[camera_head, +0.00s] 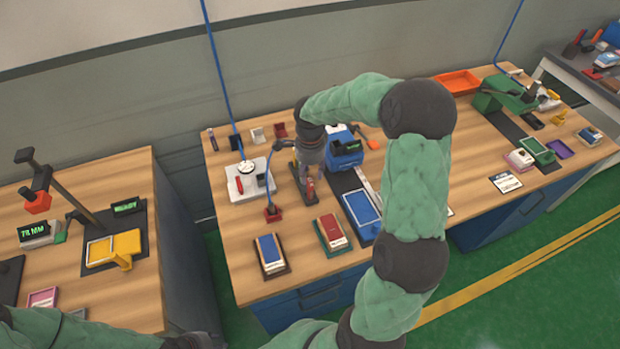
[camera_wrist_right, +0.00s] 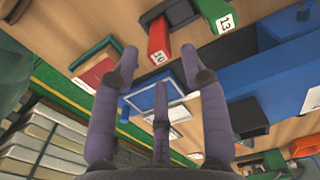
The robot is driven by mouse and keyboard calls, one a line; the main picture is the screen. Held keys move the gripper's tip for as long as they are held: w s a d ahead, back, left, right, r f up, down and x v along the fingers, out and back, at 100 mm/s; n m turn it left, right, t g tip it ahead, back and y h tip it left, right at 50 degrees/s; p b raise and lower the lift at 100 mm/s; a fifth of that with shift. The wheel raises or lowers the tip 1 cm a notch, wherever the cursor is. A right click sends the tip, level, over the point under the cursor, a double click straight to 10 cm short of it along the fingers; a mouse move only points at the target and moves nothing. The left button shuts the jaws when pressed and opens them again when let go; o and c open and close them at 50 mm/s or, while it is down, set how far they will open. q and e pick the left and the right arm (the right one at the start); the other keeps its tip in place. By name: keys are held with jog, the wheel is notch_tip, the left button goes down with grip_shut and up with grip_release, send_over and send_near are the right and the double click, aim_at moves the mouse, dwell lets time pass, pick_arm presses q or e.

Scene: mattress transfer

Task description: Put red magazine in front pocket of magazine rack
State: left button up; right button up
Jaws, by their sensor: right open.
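A red block-like piece with a white label reading 10 (camera_wrist_right: 159,40) shows in the right wrist view, likely the red magazine. It lies in the picture between the spread fingertips of my right gripper (camera_wrist_right: 159,58), which is open and empty. In the head view my right gripper (camera_head: 305,176) points down over the middle of the left part of the bench, close to a small upright red piece (camera_head: 310,188). Contact cannot be told. A green piece labelled 13 (camera_wrist_right: 217,14) is beside the red one. I cannot clearly identify the rack or its front pocket.
Along the bench front are a blue-topped tray (camera_head: 270,250), a red-topped tray (camera_head: 331,231) and a blue tray (camera_head: 361,206). The bench's front left corner is clear.

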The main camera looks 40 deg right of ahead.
notch_tip(320, 180, up, 6)
jog(key=p, duration=0.1)
jog(key=shift+r, duration=0.2)
dwell(0.5)
